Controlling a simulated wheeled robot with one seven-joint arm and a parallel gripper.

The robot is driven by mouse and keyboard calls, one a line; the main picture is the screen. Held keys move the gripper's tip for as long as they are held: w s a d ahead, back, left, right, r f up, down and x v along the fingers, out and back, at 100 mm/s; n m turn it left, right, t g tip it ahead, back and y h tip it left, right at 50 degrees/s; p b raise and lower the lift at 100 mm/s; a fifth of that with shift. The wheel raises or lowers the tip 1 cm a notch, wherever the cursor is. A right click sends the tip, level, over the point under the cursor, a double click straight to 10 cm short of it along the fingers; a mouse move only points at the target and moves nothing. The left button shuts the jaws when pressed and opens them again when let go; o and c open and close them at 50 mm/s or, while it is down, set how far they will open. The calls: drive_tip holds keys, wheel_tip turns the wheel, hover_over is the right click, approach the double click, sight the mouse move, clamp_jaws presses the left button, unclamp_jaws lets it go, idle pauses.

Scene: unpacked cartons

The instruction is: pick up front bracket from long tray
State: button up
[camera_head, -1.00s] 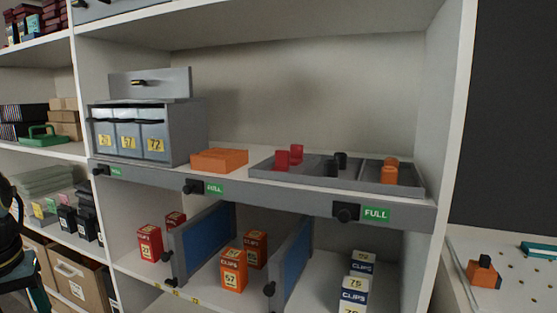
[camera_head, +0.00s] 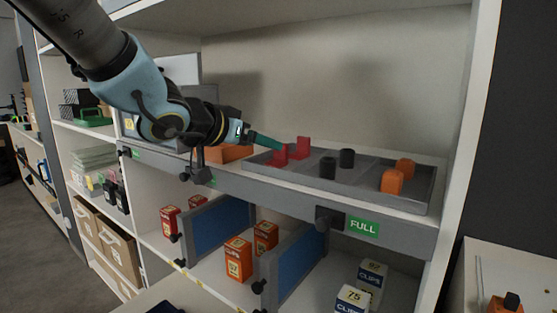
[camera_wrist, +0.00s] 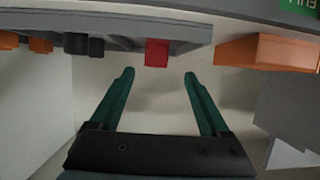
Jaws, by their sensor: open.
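The long grey tray (camera_head: 432,192) lies on the upper shelf. Two red brackets stand in its left section: the front bracket (camera_head: 279,157) and one behind it (camera_head: 301,148). My gripper (camera_head: 272,144) reaches in from the left, its teal fingertips close to the front bracket. In the wrist view my gripper (camera_wrist: 159,75) is open and empty. One red bracket (camera_wrist: 157,53) shows there just beyond the gap between the fingertips, roughly centred. The other red bracket cannot be made out in that view.
Black round parts (camera_head: 347,158) and orange parts (camera_head: 392,181) fill the tray's other sections. An orange box (camera_head: 236,153) sits left of the tray, partly behind my arm; it also shows in the wrist view (camera_wrist: 268,52). A grey drawer unit stands further left. The space above the tray is clear.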

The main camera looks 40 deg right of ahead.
sight(280, 160)
drive_tip(key=x, duration=0.3)
drive_tip(key=shift+f, duration=0.1)
drive_tip(key=x, duration=0.4)
drive_tip(key=shift+s+d, duration=0.1)
drive_tip(key=shift+s, duration=0.2)
drive_tip(key=shift+w+d+f, duration=0.2)
drive_tip(key=shift+w+d, duration=0.05)
drive_tip(key=shift+d, duration=0.3)
drive_tip(key=shift+c, duration=0.2)
clamp_jaws()
